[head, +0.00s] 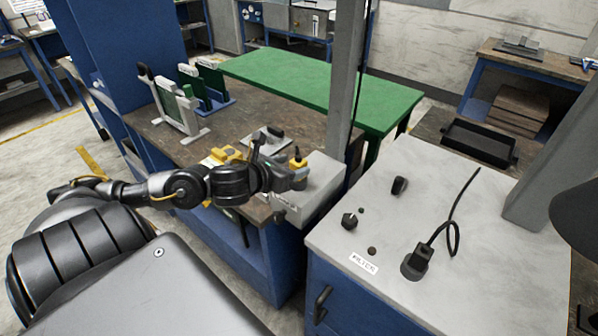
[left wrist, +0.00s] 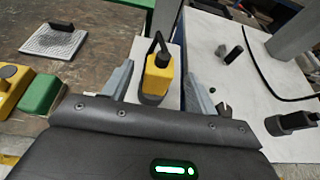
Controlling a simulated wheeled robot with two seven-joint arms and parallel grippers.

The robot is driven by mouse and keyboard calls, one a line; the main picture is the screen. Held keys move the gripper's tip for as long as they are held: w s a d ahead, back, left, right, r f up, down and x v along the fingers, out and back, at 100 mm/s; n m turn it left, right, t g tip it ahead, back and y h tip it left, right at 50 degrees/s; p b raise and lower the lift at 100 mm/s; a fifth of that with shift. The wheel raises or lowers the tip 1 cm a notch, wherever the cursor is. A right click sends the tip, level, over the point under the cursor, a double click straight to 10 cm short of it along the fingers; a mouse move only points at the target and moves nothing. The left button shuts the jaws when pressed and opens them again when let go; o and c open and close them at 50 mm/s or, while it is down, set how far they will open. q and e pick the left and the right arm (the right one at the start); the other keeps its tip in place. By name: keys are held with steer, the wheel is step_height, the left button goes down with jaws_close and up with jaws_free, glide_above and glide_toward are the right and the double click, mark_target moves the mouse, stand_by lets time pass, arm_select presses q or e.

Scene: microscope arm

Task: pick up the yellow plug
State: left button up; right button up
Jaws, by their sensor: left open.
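The yellow plug (left wrist: 158,72) with a black top and cable stands upright in the left wrist view, between the two fingers of my left gripper (left wrist: 160,85). A gap shows on both sides of the plug, so the fingers do not appear to touch it. In the head view the yellow plug (head: 297,168) stands on a pale grey block (head: 318,180) at the bench's near right corner. My left gripper (head: 290,178) is open beside it, its fingers partly hidden by the wrist. My right gripper is not in view.
A yellow box (head: 222,156), a green block (left wrist: 40,95) and a metal plate with a black handle (left wrist: 55,40) lie left of the plug. A white-topped cabinet (head: 480,270) with a black plug (head: 416,262) and knobs stands at right. A grey post (head: 346,80) rises behind.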

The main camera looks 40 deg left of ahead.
mark_target(302, 162)
arm_select(q)
steer(key=shift+w, duration=0.3)
steer(key=p+x, duration=0.2)
steer(key=x, duration=0.2)
steer(key=shift+w+f, duration=0.1)
steer(key=shift+w, duration=0.05)
steer(key=shift+w+f, duration=0.2)
steer(key=c, duration=1.1)
